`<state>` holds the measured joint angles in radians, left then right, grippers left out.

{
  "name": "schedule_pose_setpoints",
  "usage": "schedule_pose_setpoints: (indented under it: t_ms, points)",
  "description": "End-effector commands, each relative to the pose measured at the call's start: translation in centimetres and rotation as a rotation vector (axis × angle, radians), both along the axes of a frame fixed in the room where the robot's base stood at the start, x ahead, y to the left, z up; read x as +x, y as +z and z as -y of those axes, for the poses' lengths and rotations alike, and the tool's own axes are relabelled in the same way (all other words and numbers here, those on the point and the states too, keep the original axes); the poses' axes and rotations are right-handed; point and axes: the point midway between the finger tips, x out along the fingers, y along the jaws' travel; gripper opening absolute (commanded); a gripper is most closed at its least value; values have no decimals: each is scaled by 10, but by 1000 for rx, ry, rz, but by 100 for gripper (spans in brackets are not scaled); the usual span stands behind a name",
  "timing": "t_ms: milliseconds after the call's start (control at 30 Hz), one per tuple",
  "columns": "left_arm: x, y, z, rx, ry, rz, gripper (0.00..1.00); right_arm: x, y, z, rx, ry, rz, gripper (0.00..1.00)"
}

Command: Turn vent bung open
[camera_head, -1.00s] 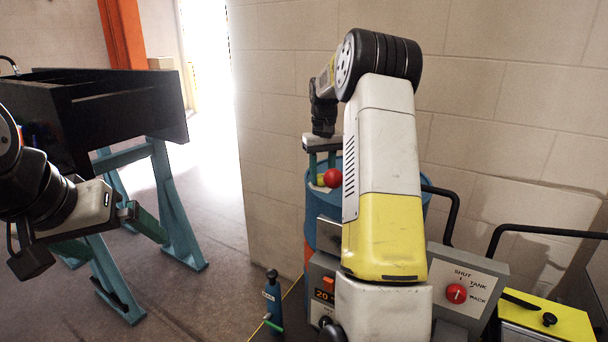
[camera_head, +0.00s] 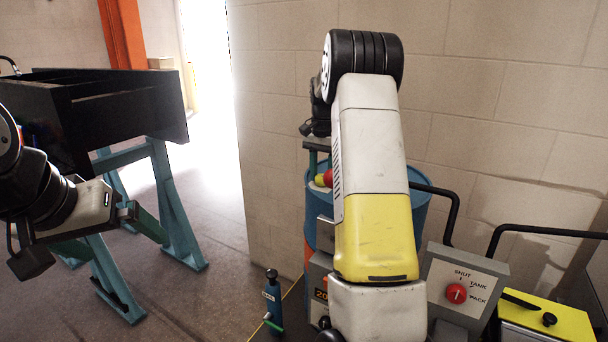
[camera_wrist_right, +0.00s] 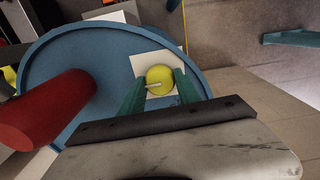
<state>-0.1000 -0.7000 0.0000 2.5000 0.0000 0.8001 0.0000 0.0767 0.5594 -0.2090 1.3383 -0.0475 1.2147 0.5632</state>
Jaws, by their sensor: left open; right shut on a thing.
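The yellow vent bung (camera_wrist_right: 160,76) is a round knob with a pale pointer mark, on a white plate (camera_wrist_right: 143,62) on the blue drum's lid. In the right wrist view the mark points left. My right gripper (camera_wrist_right: 161,84) is shut on the bung, one green finger on each side. In the head view the bung (camera_head: 319,180) shows small beside the red part, and my right arm hides most of the grip. My left gripper (camera_head: 128,240) is open and empty at the left, away from the drum.
A red cylinder (camera_wrist_right: 45,108) stands up from the blue drum (camera_head: 417,205) close to my right gripper. A grey box with a red selector knob (camera_head: 456,293), a yellow box (camera_head: 550,318) and black handles stand at the right. A black trough on teal legs (camera_head: 165,200) stands left.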

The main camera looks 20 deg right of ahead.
Motion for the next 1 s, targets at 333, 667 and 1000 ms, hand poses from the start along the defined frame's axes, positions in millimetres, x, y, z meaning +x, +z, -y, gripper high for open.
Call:
schedule_pose_setpoints:
  t_ms: [333,667,1000]
  points:
    - [0,0,0,0,0,0,100,1,2,0,-2,-58,6,0]
    - [0,0,0,0,0,0,100,1,2,0,-2,-60,6,0]
    - [0,0,0,0,0,0,100,1,1,0,-1,-58,2,61]
